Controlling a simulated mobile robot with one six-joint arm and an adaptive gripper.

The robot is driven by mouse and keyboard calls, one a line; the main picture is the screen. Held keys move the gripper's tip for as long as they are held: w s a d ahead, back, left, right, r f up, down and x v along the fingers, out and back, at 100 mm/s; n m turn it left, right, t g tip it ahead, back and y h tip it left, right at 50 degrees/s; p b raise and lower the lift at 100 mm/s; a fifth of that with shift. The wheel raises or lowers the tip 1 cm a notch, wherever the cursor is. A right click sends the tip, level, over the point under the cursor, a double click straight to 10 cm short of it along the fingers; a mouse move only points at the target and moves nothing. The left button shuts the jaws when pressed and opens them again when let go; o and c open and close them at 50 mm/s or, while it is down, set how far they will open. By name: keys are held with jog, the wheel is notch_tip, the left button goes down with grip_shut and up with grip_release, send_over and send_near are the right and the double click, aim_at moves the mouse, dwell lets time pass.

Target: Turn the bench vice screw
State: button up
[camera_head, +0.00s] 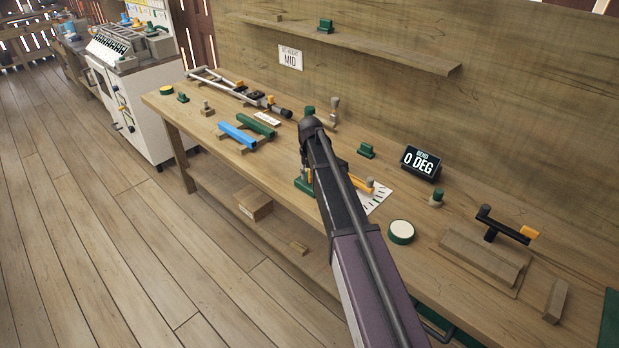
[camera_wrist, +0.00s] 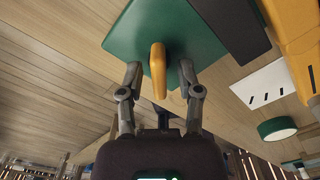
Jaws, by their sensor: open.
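In the wrist view, a green block (camera_wrist: 190,30), seemingly the bench vice body, fills the upper middle. A yellow bar (camera_wrist: 157,70), seemingly the screw handle, stands out in front of it. My gripper (camera_wrist: 159,74) is open, with one finger on each side of the bar; I cannot tell whether either touches it. In the head view, my arm covers most of the vice; a green part (camera_head: 304,186) shows at the bench's front edge. The fingers are hidden there.
On the wooden bench (camera_head: 420,270) are a BEND 0 DEG display (camera_head: 420,162), a round white-topped green button (camera_head: 401,232), a black lever with a yellow grip (camera_head: 529,232) and blue and green tubes (camera_head: 238,137). A larger yellow part (camera_wrist: 292,35) lies right of my gripper.

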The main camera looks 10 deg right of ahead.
aim_at(310, 173)
jog(key=shift+r+p, duration=2.25)
jog(key=shift+r, duration=0.2)
jog(key=shift+c, duration=0.4)
jog(key=shift+s+m, duration=0.8)
jog(key=shift+s, duration=0.05)
jog(key=s+m, duration=2.7)
jog(key=m, duration=0.5)
jog(key=shift+s+m, duration=0.25)
jog(key=shift+m, duration=0.05)
